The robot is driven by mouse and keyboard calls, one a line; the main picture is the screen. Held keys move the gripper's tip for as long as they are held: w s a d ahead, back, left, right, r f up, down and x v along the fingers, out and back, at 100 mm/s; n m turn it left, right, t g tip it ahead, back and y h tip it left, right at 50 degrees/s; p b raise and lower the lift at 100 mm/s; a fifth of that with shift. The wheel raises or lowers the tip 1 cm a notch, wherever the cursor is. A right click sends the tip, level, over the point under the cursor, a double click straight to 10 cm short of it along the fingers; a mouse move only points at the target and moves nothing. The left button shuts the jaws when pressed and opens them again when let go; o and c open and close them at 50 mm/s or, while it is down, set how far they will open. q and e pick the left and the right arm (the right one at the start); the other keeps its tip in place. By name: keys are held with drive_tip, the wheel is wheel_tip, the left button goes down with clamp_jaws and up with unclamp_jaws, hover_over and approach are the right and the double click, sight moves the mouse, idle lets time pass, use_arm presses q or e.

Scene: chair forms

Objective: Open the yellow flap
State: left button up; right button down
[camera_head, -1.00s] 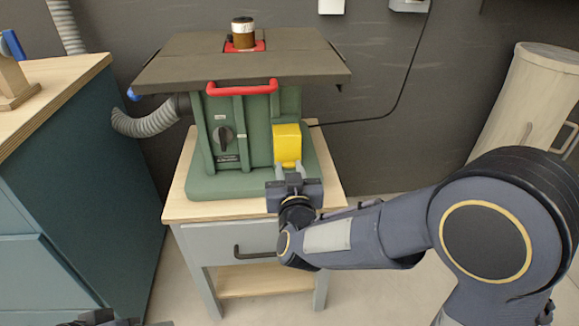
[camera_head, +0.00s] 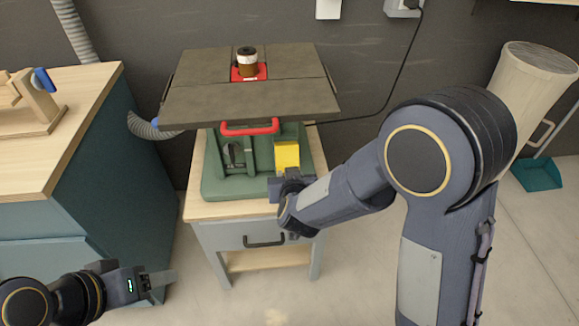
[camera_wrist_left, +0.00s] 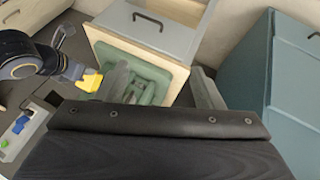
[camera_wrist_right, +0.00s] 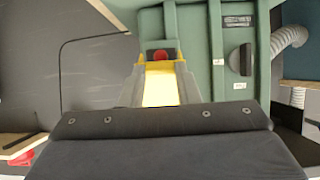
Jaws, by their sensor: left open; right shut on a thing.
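The yellow flap (camera_head: 287,155) is on the right of the green front of a machine. My right gripper (camera_head: 284,176) is shut on its lower part. In the right wrist view the flap (camera_wrist_right: 160,86) lies between the fingers, and a red button (camera_wrist_right: 161,55) shows beyond it inside a yellow surround. The flap's exact angle cannot be told. My left gripper (camera_head: 160,283) is open and empty at lower left in the head view, low in front of the blue cabinet. In the left wrist view the yellow flap (camera_wrist_left: 89,80) shows at the left, beside my right arm.
The machine's dark table top (camera_head: 250,98) overhangs the flap, with a red handle (camera_head: 250,127) below its front edge. It stands on a small drawer stand (camera_head: 225,235). A blue cabinet (camera_head: 120,180) is at left. Floor at right front is partly clear.

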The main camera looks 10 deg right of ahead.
use_arm(q)
drive_tip(key=shift+r, duration=0.45)
drive_tip(key=shift+s, duration=0.1)
